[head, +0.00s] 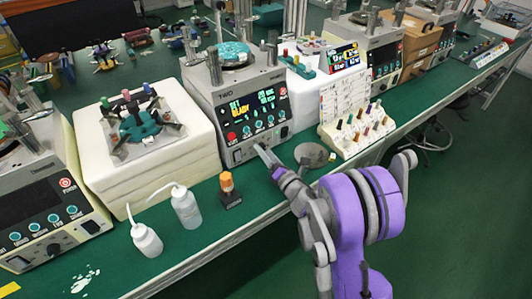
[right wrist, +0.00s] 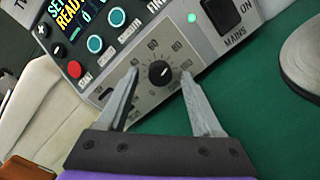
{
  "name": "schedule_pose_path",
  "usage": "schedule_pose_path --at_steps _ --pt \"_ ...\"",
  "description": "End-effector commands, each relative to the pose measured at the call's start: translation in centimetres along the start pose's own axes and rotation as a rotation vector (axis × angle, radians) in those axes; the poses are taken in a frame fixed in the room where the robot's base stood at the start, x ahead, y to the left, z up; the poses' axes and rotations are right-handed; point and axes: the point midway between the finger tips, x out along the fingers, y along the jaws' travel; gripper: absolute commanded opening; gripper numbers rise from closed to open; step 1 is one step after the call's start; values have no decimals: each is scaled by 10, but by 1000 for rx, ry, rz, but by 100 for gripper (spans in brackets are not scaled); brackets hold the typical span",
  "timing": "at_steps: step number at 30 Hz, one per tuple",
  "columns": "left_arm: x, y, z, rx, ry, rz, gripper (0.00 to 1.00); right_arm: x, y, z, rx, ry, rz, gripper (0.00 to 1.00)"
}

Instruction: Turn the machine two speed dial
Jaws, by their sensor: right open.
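Machine two (head: 240,100) is a pale grey box labelled TWO with a lit display, standing on the green bench. Its speed dial (right wrist: 160,73) is a round black knob with a white pointer mark, on a grey scale plate with numbers. My right gripper (right wrist: 162,82) is open, with one finger on each side of the dial and a gap to the knob on both sides. In the head view my right gripper (head: 262,153) is at the lower front of the machine and the dial is hard to make out there. My left gripper is not in view.
Above the dial are a red start button (right wrist: 74,69) and teal buttons (right wrist: 95,44); a MAINS switch (right wrist: 220,15) is right of it. Two white bottles (head: 186,206), an orange-capped item (head: 227,184) and a round grey plate (head: 312,155) stand on the bench nearby.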

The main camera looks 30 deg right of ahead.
Motion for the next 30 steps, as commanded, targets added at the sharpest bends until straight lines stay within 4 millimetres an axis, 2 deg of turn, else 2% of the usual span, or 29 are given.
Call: schedule_pose_path --at_steps 2,12,13,30 --pt "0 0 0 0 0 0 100 0 0 0 0 0 0 65" --pt "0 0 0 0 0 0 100 0 0 0 0 0 0 4" --pt "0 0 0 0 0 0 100 0 0 0 0 0 0 0" --pt "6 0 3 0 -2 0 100 -1 0 1 119 5 -6 0"
